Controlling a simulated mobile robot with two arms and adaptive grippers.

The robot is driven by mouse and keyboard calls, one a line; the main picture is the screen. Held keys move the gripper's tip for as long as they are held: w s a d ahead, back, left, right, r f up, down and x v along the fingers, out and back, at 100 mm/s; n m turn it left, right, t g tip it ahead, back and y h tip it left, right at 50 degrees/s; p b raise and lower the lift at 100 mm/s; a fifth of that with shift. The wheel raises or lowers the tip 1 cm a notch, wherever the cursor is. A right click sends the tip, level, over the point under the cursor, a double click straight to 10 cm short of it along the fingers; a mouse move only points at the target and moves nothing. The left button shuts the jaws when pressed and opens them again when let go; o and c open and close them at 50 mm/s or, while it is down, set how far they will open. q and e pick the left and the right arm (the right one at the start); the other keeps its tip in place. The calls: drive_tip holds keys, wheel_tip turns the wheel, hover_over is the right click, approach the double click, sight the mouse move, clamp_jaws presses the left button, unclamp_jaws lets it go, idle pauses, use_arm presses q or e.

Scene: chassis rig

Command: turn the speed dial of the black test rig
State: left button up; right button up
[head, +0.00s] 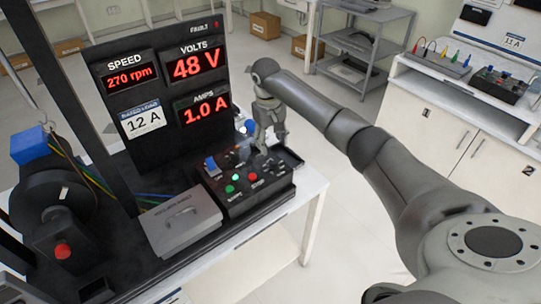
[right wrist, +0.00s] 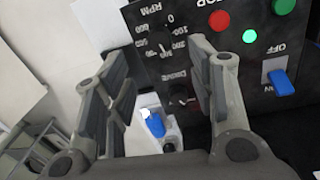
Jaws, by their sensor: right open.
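The black test rig (head: 155,60) stands on a white bench, its display reading SPEED 270 rpm, 48 V and 1.0 A. Its control panel (head: 240,190) lies at the front right. My right gripper (head: 266,138) points down over the panel's far part and hides some of it. In the right wrist view this gripper (right wrist: 165,58) is open and empty. The dark speed dial (right wrist: 166,46), ringed by an RPM scale, lies between its fingers; contact cannot be told. A smaller control with a reddish mark (right wrist: 181,97) sits beside it. My left gripper is not seen.
The panel also carries a green button (head: 229,189), a red button (head: 253,177) and a blue switch (head: 212,166). A grey box (head: 180,222) sits left of the panel. The display board stands close behind. Open floor lies right of the bench.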

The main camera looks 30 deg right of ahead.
sight(273, 161)
drive_tip(key=f, duration=0.5)
drive_tip(key=shift+s+d+p, duration=0.2)
drive_tip(key=shift+p, duration=0.2)
drive_tip(key=shift+w+f, duration=0.2)
drive_tip(key=shift+f, duration=1.05)
drive_tip(key=shift+d+f, duration=0.1)
drive_tip(key=shift+f, duration=0.45)
drive_tip(key=c, duration=1.1)
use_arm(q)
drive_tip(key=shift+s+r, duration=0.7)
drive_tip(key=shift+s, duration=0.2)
use_arm(e)
drive_tip(key=shift+o, duration=0.2)
